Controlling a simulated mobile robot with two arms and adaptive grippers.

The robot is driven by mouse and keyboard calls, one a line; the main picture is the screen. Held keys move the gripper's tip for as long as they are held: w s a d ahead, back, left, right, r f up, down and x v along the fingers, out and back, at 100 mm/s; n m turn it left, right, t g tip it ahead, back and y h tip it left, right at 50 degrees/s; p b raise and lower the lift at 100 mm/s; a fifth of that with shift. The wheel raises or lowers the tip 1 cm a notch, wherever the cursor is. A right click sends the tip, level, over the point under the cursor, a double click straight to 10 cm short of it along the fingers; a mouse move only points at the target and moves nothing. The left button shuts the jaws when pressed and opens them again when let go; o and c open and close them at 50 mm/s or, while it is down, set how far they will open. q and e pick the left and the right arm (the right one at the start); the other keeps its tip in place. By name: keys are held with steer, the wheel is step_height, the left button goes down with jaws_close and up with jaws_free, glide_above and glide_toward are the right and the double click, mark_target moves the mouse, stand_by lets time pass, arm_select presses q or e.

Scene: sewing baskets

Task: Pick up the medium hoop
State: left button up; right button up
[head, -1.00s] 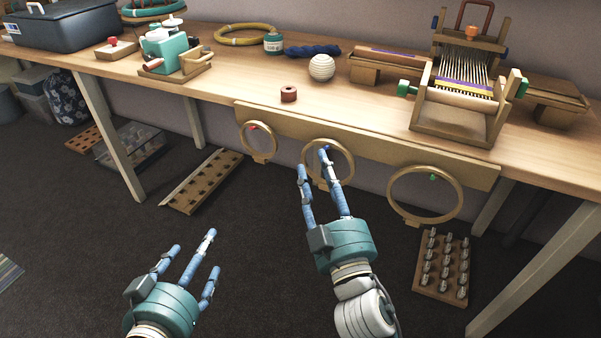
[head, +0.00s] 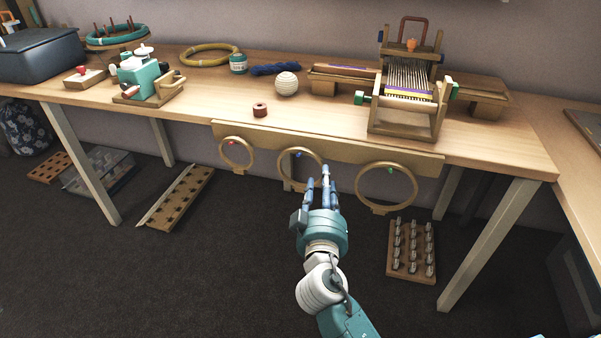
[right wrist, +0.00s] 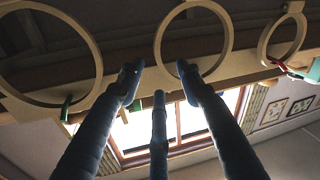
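The medium hoop (head: 279,170) is the middle of three wooden rings hanging from the wooden rail (head: 330,146) along the table's front edge. My right gripper (head: 325,186) is just in front of the medium hoop's lower right side and overlaps it in the head view. In the right wrist view, the medium hoop (right wrist: 229,42) is beyond my right gripper (right wrist: 158,82). Its fingers are spread apart, with nothing held between them. One fingertip overlaps the ring's edge there; I cannot tell whether it touches. My left gripper is out of view.
The small hoop (head: 222,152) hangs to the left and the large hoop (head: 359,187) close to the right. A rack of bobbins (head: 398,266) stands on the floor below. A loom (head: 400,125), a ball (head: 287,83) and a red-brown spool (head: 260,110) are on the table.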

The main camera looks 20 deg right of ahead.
steer(key=x, duration=0.4)
steer(key=shift+d+r, duration=0.1)
jaws_close()
steer(key=shift+r, duration=0.1)
